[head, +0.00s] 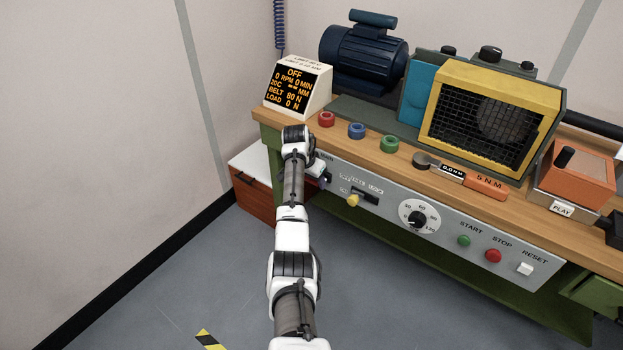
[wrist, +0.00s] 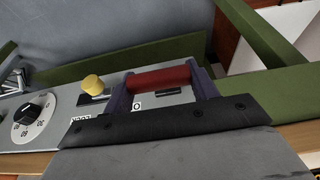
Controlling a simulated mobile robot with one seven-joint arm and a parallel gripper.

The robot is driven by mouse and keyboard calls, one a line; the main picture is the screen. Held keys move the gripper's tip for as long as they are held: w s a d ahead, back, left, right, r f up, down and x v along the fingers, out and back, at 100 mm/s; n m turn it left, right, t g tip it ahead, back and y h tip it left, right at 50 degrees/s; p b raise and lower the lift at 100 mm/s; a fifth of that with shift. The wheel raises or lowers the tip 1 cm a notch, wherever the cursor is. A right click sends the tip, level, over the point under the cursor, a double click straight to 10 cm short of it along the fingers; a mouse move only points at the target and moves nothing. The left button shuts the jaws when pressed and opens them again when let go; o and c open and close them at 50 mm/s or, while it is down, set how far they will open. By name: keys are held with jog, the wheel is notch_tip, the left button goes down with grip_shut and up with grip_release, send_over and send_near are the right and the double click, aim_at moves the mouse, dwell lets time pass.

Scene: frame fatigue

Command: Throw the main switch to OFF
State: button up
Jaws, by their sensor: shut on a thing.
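The main switch has a red handle bar (wrist: 160,78) on the grey front panel, seen in the wrist view. My gripper (wrist: 162,80) has its two purple fingers at the ends of this red bar and is shut on it. A small white label with a 0 and a dark slot show beside the bar. In the head view my gripper (head: 325,180) is at the panel's left end, and my arm hides most of the switch there. I cannot tell which position the switch is in.
A yellow knob (head: 352,200) in a slot sits just right of my gripper, then a dial (head: 418,218) and START, STOP and RESET buttons. Red, blue and green rings (head: 389,144) lie on the wooden bench above. The display (head: 296,85) reads OFF.

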jog(key=o, duration=1.4)
jog(key=shift+r, duration=0.1)
jog(key=b+v, duration=0.2)
jog(key=v, duration=1.1)
jog(key=shift+s+a+r+b, duration=0.1)
jog(key=shift+s+r+b, duration=0.05)
jog(key=shift+r+b, duration=0.2)
